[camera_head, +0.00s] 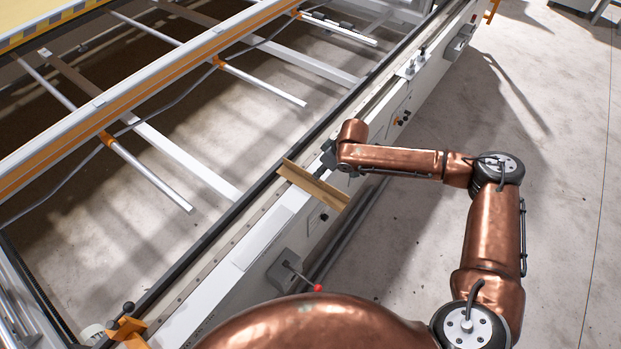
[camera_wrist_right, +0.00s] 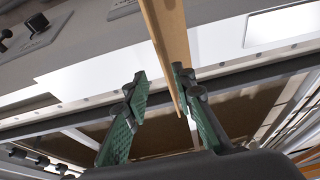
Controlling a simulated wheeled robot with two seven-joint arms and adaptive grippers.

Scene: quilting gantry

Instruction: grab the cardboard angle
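The cardboard angle (camera_head: 314,185) is a tan, folded strip lying across the edge of the white machine rail. My right gripper (camera_head: 327,158) is at its far side in the head view, partly hidden by the wrist. In the right wrist view the angle (camera_wrist_right: 168,45) comes down from the top, its lower end between the green-padded fingers of the right gripper (camera_wrist_right: 162,100). The fingers are spread. The angle lies close to the right-hand finger, with a clear gap to the left-hand one; whether it touches the right-hand finger I cannot tell. My left gripper is not in view.
The long white rail (camera_head: 255,238) runs diagonally, with a red-knobbed lever (camera_head: 318,288) and small controls (camera_head: 402,117) on it. Metal bars and an orange-striped beam (camera_head: 150,85) lie to the left. The concrete floor (camera_head: 570,170) at right is open.

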